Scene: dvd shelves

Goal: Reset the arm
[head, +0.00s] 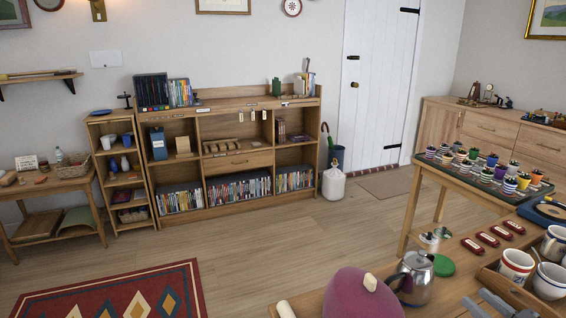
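My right gripper (474,298) shows at the bottom right edge as two grey fingers with a gap between them. It is over the near wooden table, beside the wooden tray (488,281), and nothing shows between the fingers. The rest of that arm is mostly cut off by the frame. My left gripper is not in view.
The near table holds a purple tea cosy (352,296), a steel teapot (418,283), red tags (488,239) and striped mugs (515,264). Beyond stands a table with several small potted plants (487,172). The DVD shelf (238,162) is at the back; the middle floor is clear.

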